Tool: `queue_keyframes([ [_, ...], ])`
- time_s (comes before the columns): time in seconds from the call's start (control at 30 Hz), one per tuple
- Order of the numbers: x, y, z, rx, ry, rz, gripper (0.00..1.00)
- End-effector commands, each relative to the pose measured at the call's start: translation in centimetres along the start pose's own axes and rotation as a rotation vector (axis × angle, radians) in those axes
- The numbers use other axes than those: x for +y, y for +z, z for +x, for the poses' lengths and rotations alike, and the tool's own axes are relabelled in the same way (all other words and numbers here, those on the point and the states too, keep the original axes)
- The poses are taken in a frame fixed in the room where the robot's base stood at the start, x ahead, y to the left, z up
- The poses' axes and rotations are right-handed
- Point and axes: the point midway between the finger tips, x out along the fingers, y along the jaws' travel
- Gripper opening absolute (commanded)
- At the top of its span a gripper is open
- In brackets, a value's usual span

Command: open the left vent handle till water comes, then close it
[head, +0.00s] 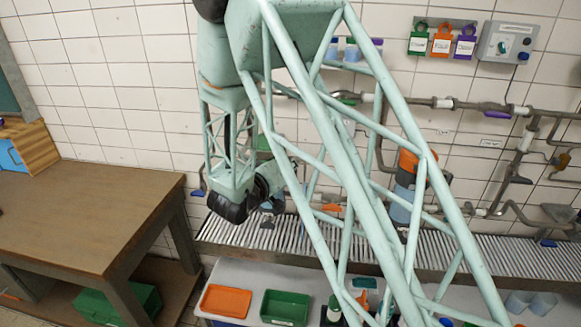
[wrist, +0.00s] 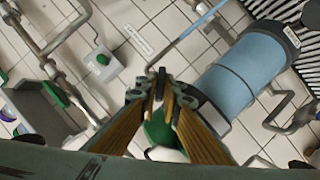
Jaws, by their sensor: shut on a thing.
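My gripper (head: 270,203) hangs low in front of the tiled wall, just above the slatted grating, left of centre in the head view. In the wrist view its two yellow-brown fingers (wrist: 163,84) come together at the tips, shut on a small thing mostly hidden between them. I take this to be the left vent handle, but its shape and angle cannot be made out. A green and white round part (wrist: 160,135) shows behind the fingers. No running water is visible in either view.
A blue cylinder (wrist: 240,75) stands close to the right of the fingers. Wall pipes (head: 440,103) run to the right. A wooden table (head: 85,210) stands left. Orange (head: 226,301) and green (head: 285,307) trays lie on the front bench. My arm hides much of the wall.

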Motion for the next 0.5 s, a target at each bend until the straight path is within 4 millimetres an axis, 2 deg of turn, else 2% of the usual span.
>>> queue_keyframes([
  [0.03, -0.03, 0.05, -0.02, -0.001, -0.001, 0.0, 0.0],
  [0.07, -0.03, 0.05, -0.02, -0.001, -0.001, 0.0, 0.09],
  [0.1, -0.02, 0.05, -0.02, -0.001, 0.0, 0.0, 0.12],
  [0.5, -0.02, 0.01, -0.17, 0.0, -0.001, 0.0, 0.12],
])
